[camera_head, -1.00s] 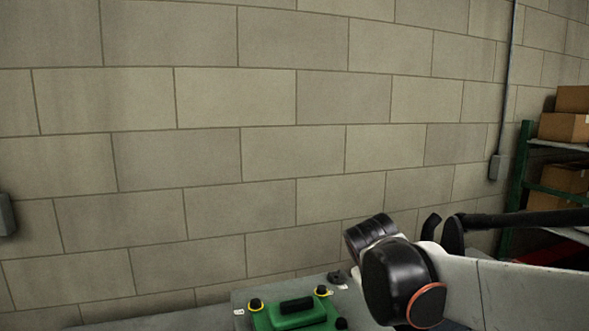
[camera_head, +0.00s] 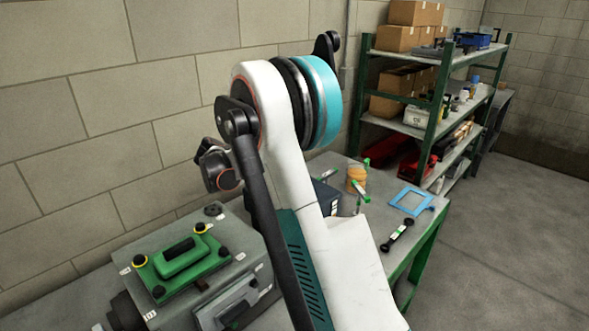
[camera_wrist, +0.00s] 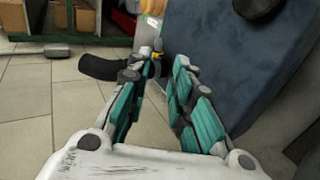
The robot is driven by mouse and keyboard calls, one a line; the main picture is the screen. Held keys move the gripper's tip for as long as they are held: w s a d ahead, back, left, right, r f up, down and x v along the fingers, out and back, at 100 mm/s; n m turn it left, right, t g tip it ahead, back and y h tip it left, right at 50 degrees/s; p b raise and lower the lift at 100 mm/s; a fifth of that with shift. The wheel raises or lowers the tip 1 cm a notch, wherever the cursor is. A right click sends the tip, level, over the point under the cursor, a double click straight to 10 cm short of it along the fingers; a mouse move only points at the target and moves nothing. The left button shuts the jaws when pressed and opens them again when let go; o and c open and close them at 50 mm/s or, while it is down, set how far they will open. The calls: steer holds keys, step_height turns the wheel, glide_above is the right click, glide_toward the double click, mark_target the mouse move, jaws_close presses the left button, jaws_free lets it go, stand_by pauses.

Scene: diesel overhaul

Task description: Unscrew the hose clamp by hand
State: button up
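In the wrist view my gripper (camera_wrist: 162,62) has its two teal-padded fingers apart, with a clear gap between them. A black hose (camera_wrist: 103,68) lies beyond the left finger, its right end near the fingertips. A small yellow part (camera_wrist: 156,57) shows by that end, between the fingertips; I cannot tell whether it belongs to the hose clamp. The clamp itself is not clearly visible. Contact with the fingers cannot be told. In the head view the grey engine block (camera_head: 240,241) with a green cover (camera_head: 178,262) stands at lower left. My arm hides my gripper there.
A large dark blue-grey surface (camera_wrist: 222,62) is close on the right in the wrist view. In the head view a bench (camera_head: 378,186) holds a blue frame (camera_head: 411,201) and small parts. A green shelf (camera_head: 437,100) with boxes stands behind. Floor at right is clear.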

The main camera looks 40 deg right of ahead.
steer(key=b+x, duration=0.1)
steer(key=x, duration=1.3)
steer(key=shift+w+d, duration=0.1)
jaws_close()
